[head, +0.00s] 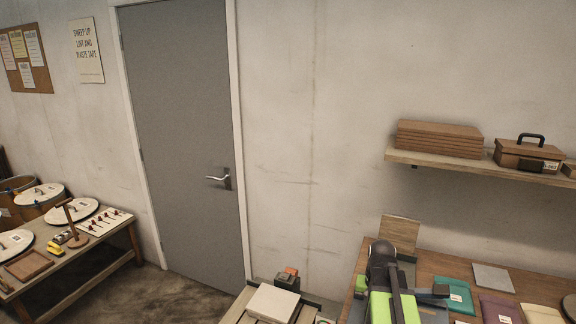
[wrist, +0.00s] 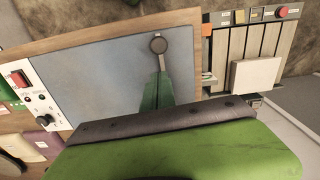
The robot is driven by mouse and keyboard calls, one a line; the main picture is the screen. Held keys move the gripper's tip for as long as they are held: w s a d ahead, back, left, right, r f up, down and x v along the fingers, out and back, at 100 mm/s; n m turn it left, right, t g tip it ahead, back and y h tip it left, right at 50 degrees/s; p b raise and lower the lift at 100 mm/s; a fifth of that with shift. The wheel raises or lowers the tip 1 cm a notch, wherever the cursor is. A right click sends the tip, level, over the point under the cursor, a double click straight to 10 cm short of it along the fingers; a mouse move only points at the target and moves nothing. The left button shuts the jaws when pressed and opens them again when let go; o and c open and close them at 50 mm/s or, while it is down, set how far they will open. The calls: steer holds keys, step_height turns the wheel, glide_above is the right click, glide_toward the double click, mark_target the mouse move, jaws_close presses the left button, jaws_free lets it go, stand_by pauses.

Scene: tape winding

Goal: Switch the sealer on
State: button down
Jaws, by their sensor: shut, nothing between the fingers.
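A white control panel (wrist: 38,98) with a red rocker switch (wrist: 20,79) and several small dark knobs stands at the left of the wrist view, beside a blue-grey surface (wrist: 105,70). At the upper right is a slatted unit (wrist: 237,45) with a control strip and a red round button (wrist: 281,12). No readable label shows which of these is the sealer. My gripper (wrist: 158,45) is shut and empty, its tip over the blue-grey surface, well right of the red rocker switch and apart from it.
A white box (wrist: 255,73) sits on the slats; the box also shows in the head view (head: 273,301). Coloured packets (head: 500,309) lie on the right bench. A shelf (head: 474,166) above holds brown boards (head: 438,139) and a case (head: 529,155). A door (head: 183,140) stands behind.

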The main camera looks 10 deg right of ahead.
steer(key=a+n, duration=0.6)
steer(key=a, duration=1.8)
steer(key=shift+w+f+b, duration=0.3)
steer(key=shift+w+f, duration=0.1)
steer(key=shift+f, duration=0.05)
